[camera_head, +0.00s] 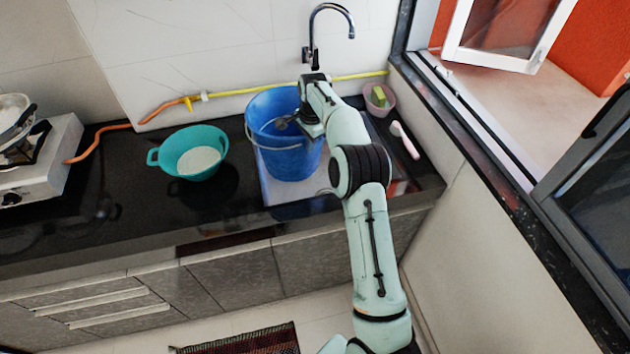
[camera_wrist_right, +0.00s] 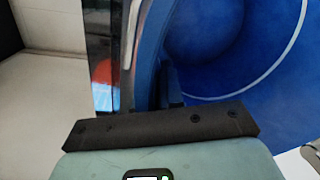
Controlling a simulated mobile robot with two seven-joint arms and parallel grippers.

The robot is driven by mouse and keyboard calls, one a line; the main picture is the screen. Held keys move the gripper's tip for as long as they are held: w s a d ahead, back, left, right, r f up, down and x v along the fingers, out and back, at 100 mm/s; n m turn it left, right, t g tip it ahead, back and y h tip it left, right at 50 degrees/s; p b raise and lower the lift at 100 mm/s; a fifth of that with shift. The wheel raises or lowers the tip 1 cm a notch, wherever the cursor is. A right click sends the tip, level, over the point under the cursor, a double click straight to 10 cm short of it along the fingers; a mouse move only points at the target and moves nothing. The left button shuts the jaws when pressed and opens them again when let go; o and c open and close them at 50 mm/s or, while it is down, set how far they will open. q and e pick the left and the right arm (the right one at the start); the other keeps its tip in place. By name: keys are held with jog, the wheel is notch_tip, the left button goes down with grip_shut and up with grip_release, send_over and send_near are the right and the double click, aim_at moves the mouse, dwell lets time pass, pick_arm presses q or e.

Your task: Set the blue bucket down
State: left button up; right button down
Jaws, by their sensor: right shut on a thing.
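The blue bucket (camera_head: 283,164) stands upright in or over a pale, sink-like area (camera_head: 311,189) of the dark counter, below the tap. Its thin wire handle hangs down across its front. My right gripper (camera_head: 298,124) reaches over the bucket's right side and is shut on its rim. The right wrist view shows the bucket's blue wall (camera_wrist_right: 250,70) close up, with the gripper (camera_wrist_right: 162,95) against it. The fingertips are mostly hidden, and I cannot tell whether the bucket's base touches the surface below. My left gripper is not in view.
A teal pot (camera_head: 190,152) stands left of the bucket. The tap (camera_head: 330,25) is above it. A small pink tub (camera_head: 379,100) and a pink-handled brush (camera_head: 405,140) lie to the right. A stove (camera_head: 40,160) is at far left. The counter's left front is clear.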

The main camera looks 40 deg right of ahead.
jog(key=shift+d+f+m, duration=0.3)
jog(key=shift+d+m, duration=0.1)
jog(key=shift+d, duration=0.4)
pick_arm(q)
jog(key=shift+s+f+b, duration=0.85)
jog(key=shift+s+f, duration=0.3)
pick_arm(e)
notch_tip(320, 180, down, 20)
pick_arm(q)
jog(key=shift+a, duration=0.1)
pick_arm(e)
jog(key=c, duration=1.3)
grip_release()
jog(key=shift+f, duration=0.1)
jog(key=shift+o, duration=0.2)
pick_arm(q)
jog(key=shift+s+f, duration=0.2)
pick_arm(e)
notch_tip(320, 180, up, 12)
jog(key=s, duration=0.1)
jog(key=shift+s, duration=0.25)
